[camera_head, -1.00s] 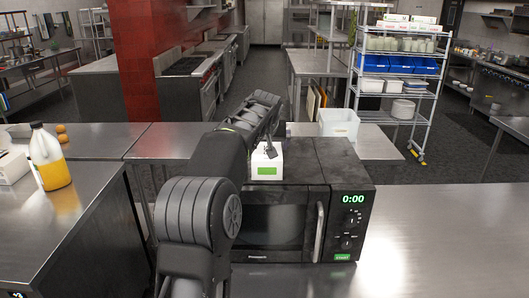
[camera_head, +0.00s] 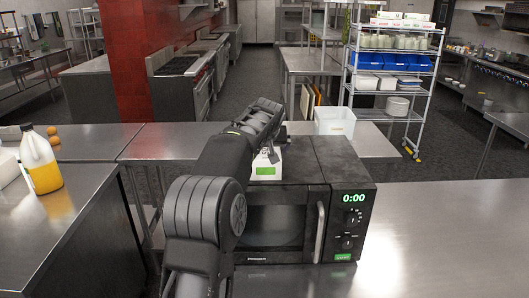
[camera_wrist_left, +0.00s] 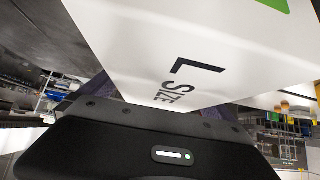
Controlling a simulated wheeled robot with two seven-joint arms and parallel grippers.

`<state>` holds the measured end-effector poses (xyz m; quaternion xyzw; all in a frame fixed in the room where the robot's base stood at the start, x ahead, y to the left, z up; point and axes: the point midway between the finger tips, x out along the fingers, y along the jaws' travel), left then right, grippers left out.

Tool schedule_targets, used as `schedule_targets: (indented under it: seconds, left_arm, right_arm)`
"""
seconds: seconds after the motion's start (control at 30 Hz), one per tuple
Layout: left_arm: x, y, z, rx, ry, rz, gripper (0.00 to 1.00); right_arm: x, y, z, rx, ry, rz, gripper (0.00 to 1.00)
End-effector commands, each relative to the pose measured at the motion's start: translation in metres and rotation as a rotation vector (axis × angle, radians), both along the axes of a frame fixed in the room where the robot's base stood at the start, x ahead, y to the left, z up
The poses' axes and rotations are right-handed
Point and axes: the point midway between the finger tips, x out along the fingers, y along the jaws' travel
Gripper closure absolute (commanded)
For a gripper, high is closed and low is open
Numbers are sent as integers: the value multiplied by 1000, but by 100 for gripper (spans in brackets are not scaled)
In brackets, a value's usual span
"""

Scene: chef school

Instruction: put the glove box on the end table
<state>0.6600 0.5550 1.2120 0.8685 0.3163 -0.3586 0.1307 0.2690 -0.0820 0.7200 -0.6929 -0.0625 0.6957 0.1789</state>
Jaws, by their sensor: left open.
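A white glove box (camera_head: 266,171) with a green label sits on top of the black microwave (camera_head: 318,159). In the left wrist view the glove box (camera_wrist_left: 215,45) fills the top centre, very close, with "L SIZE" printed on its face. My left gripper (camera_head: 266,154) is at the box, partly hidden behind my own arm in the head view. It is open, with the box's face right in front of it in the wrist view; whether the fingers touch it I cannot tell. My right gripper is not in view. I cannot tell which surface is the end table.
The microwave stands on a steel counter that is clear on the right (camera_head: 450,230). A juice bottle (camera_head: 41,165) stands on the left counter. Behind the microwave are a translucent bin (camera_head: 334,122) and a wire shelf rack (camera_head: 393,66) with blue bins and dishes.

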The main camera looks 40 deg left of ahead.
Motion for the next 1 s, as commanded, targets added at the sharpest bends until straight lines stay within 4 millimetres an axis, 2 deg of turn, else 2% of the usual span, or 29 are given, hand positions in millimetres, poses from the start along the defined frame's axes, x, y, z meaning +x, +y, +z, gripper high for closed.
schedule_targets:
  seconds: [0.3, 1.0]
  left_arm:
    - [0, 0, 0, 0, 0, 0, 0]
    - [0, 0, 0, 1, 0, -1, 57]
  right_arm:
    - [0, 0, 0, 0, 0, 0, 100]
    - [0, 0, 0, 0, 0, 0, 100]
